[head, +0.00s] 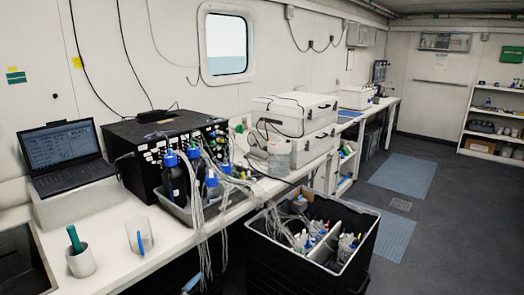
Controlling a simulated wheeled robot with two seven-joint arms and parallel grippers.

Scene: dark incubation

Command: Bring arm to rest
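Neither of my grippers and no clear part of my arms shows in the head view. I cannot see how the arms are posed or whether the grippers hold anything. A small pale blue piece (192,283) shows low in front of the bench; I cannot tell what it is.
A white bench (120,262) along the left wall carries a laptop (62,150), a black box with tubing (140,132), bottles in a tray, two cups and white cases (295,110). A black divided crate (300,275) stands in front. Floor with blue mats (402,175) is clear at right.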

